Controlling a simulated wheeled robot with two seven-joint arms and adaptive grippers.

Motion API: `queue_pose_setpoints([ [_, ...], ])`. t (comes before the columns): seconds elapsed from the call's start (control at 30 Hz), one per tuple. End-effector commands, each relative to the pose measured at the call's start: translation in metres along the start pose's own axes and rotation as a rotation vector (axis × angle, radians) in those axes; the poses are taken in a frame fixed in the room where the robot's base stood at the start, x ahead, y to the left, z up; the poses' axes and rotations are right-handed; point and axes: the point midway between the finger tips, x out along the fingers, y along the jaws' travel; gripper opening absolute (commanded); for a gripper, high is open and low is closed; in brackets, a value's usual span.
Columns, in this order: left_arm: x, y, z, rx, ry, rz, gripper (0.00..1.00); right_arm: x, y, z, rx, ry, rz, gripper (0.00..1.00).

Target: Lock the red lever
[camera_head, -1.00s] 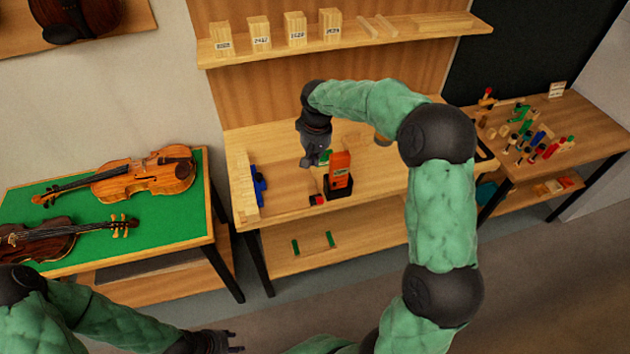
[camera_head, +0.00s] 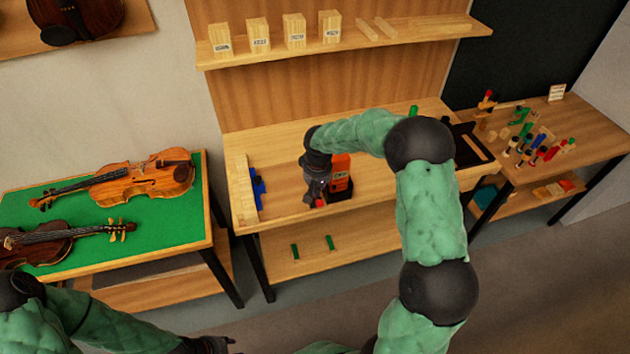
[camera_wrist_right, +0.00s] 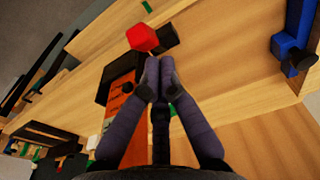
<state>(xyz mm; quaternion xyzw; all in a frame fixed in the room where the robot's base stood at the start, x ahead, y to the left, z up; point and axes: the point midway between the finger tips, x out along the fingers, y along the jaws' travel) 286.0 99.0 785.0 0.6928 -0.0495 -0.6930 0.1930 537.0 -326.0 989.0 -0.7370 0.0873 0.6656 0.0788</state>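The red lever tip (camera_wrist_right: 142,37) shows near the top of the right wrist view, beside a small black part (camera_wrist_right: 165,37). It belongs to an orange block with a black base; the orange block (camera_head: 341,172) stands on the bench in the head view. My right gripper (camera_wrist_right: 158,72) has its fingertips together with nothing visible between them. They are close to the red tip and beside the orange body; contact is unclear. In the head view the right gripper (camera_head: 318,194) partly hides the device. My left gripper (camera_head: 222,345) is at the bottom edge, mostly cut off.
A blue clamp-like piece (camera_head: 258,186) sits at the bench's left side. The wooden bench top (camera_head: 285,150) is clear behind the device. A green table (camera_head: 150,215) with two violins stands left. A side table (camera_head: 585,120) with small coloured parts stands right.

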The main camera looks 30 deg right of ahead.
Motion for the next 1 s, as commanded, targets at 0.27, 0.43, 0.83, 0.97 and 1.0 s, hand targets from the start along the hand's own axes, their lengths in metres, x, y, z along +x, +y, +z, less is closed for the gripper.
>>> queue_pose_setpoints([
  [0.27, 0.001, 0.0, 0.0, 0.0, 0.0, 0.0, 0.4, 0.004, 0.0, 0.004, 0.001, 0.0, 0.0, 0.0],
  [0.43, 0.001, 0.0, 0.0, 0.0, 0.0, 0.0, 0.4, 0.004, 0.0, 0.004, 0.0, 0.0, 0.0, 0.0],
  [0.83, 0.016, -0.006, -0.001, 0.0, 0.0, 0.0, 0.4, 0.017, 0.0, 0.025, -0.001, -0.003, 0.0, 0.0],
  [0.97, 0.015, -0.005, -0.001, 0.0, 0.0, 0.0, 0.4, 0.018, -0.001, 0.026, -0.001, -0.008, 0.0, 0.0],
  [1.0, 0.015, -0.005, -0.001, 0.0, 0.0, 0.0, 0.4, 0.018, -0.001, 0.027, -0.001, -0.009, 0.0, 0.0],
])
